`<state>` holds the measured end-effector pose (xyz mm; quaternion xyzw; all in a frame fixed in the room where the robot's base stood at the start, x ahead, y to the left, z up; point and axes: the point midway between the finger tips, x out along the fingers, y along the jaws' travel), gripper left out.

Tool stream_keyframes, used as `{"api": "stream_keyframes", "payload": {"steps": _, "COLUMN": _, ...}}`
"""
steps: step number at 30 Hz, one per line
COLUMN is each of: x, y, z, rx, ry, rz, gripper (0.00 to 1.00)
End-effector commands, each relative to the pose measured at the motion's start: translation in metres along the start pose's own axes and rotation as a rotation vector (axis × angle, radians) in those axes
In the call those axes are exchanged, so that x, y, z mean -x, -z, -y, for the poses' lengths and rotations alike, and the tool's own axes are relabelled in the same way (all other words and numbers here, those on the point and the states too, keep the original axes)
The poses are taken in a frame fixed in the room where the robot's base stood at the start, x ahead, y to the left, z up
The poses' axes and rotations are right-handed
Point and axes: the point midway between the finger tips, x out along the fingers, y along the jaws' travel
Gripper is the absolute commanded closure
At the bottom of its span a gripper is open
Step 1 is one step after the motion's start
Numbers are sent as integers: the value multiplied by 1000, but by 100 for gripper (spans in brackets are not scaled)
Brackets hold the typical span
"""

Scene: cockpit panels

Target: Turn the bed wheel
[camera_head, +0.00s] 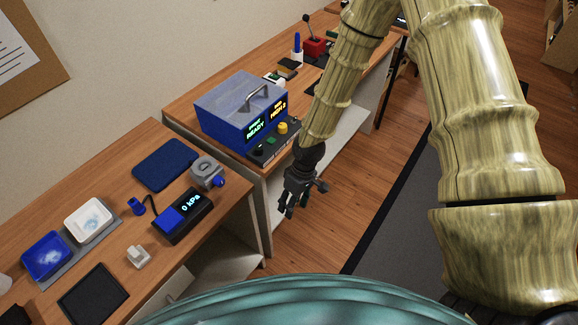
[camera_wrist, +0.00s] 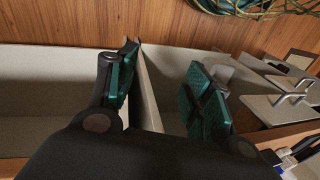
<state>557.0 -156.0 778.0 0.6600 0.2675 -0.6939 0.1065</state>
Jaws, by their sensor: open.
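I cannot pick out a bed wheel for certain in either view. My gripper (camera_head: 301,197) is open and empty, hanging in front of the desk edges near the gap between the two desks. In the wrist view its green-padded fingers (camera_wrist: 162,82) stand apart, with pale panels of desk furniture beyond them. A grey device with a blue knob (camera_head: 207,172) sits on the near desk, left of my gripper. A blue box labelled READY (camera_head: 240,108) with a handled lid stands on the far desk, with knobs on a dark panel (camera_head: 276,142) in front.
The near desk (camera_head: 150,215) holds a display reading 0 kPa (camera_head: 184,216), a blue pad (camera_head: 166,164), trays (camera_head: 88,219) and a black mat (camera_head: 93,293). A red item (camera_head: 314,46) stands farther back. Wooden floor (camera_head: 320,232) is open right of the desks. Coiled cables (camera_wrist: 240,6) show in the wrist view.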

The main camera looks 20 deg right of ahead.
Motion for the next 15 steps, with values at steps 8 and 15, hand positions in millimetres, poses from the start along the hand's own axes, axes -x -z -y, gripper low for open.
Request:
{"api": "stream_keyframes", "payload": {"steps": 8, "x": 100, "y": 114, "z": -82, "rx": 36, "ry": -139, "rz": 14, "gripper": 49}}
{"api": "stream_keyframes", "payload": {"steps": 15, "x": 196, "y": 188, "z": -118, "rx": 58, "ry": -189, "rz": 22, "gripper": 49}}
